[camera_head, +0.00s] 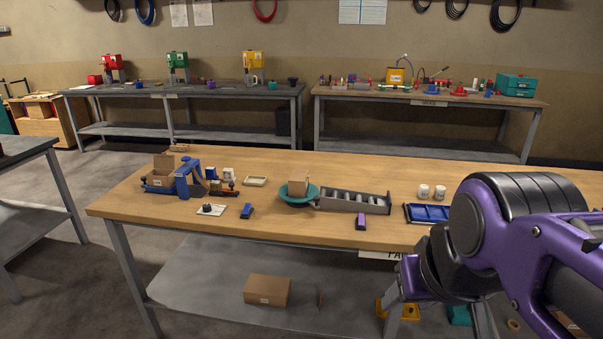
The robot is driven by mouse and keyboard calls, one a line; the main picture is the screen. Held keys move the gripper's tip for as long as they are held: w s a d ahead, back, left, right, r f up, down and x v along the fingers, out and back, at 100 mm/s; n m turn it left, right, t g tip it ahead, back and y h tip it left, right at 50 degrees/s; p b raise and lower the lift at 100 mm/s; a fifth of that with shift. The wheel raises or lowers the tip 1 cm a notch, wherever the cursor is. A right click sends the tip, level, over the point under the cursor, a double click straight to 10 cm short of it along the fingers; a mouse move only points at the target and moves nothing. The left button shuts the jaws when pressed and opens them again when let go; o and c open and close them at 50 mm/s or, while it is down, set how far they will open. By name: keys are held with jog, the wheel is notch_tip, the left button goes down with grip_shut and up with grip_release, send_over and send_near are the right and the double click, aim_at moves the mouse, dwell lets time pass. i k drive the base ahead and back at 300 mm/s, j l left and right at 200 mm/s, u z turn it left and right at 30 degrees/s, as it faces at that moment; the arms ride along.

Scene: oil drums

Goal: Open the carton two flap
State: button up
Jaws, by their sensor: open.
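A small brown carton (161,176) stands at the left end of the wooden table, beside a blue frame. One flap (164,161) stands up at its back; the other flaps are too small to tell apart. A brown block or box (299,184) sits on a teal dish (292,198) mid-table. A closed-looking brown carton (268,290) lies on the lower shelf.
The front left table area is mostly clear. Yellow parts (410,311) lie low near my gripper.

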aim_at(296, 175)
jog(key=l+u, duration=0.35)
jog(key=l, duration=0.25)
jog(key=k+l+u, duration=0.1)
jog(key=l+u, duration=0.25)
jog(key=l, duration=0.2)
jog(key=i+j+z, duration=0.7)
jog(key=i+j, duration=0.15)
jog(key=i, duration=0.05)
